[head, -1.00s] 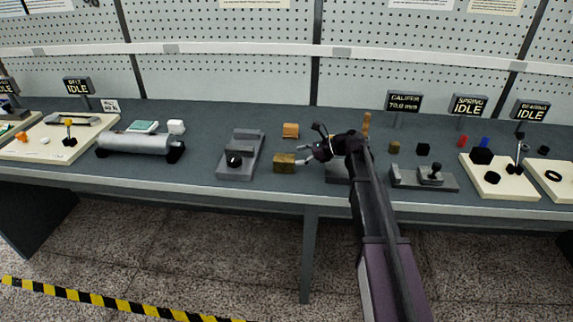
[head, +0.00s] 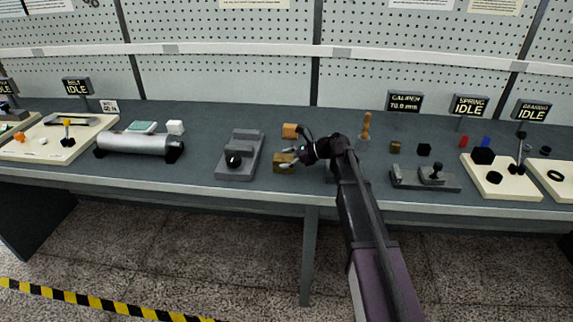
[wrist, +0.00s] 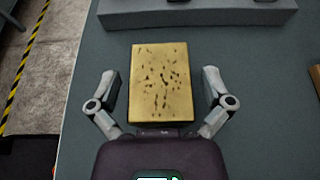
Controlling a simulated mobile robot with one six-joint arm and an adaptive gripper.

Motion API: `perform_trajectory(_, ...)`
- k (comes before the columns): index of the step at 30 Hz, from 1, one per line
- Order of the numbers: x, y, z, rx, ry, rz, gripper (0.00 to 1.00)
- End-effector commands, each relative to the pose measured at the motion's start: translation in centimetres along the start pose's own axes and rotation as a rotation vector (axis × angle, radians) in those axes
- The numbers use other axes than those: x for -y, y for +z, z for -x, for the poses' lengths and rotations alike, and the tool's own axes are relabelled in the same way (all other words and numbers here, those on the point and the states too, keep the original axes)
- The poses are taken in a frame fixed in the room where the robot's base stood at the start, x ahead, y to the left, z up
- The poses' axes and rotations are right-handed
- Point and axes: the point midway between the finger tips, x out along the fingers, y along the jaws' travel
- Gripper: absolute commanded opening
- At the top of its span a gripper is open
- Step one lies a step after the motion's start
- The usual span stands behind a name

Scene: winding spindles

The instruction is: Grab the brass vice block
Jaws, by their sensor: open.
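The brass vice block (head: 281,167) is a speckled gold block near the front edge of the grey bench, just right of the grey vice (head: 238,155). In the wrist view the block (wrist: 160,84) stands between my gripper's two fingers. My gripper (head: 284,157) reaches it from the right in the head view and partly covers it. In the wrist view my gripper (wrist: 161,88) is open, with a gap between each finger pad and the block's sides.
An orange-tan block (head: 290,130) sits just behind the brass block. A wooden peg-like piece (head: 366,126) stands further right, and a grey fixture (head: 425,178) lies beyond it. The vice body (wrist: 195,12) crosses the top of the wrist view. The bench's front edge is close by.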

Motion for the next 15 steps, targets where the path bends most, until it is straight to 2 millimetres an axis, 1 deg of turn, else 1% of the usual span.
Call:
perform_trajectory(4,0.00,-0.01,0.02,0.000,0.000,0.000,1.00)
perform_trajectory(5,0.00,-0.01,0.02,0.000,0.000,0.000,0.91)
perform_trajectory(6,0.00,-0.01,0.02,0.000,0.000,0.000,0.79)
perform_trajectory(8,0.00,-0.01,0.02,0.000,0.000,0.000,0.61)
perform_trajectory(9,0.00,-0.01,0.02,0.000,0.000,0.000,0.49)
perform_trajectory(11,0.00,-0.01,0.02,0.000,0.000,0.000,0.32)
perform_trajectory(12,-0.01,-0.02,0.01,0.000,0.000,0.000,0.20)
perform_trajectory(13,-0.01,-0.02,0.01,-0.001,0.000,0.000,0.11)
perform_trajectory(15,-0.03,0.02,0.02,0.001,0.001,0.000,0.10)
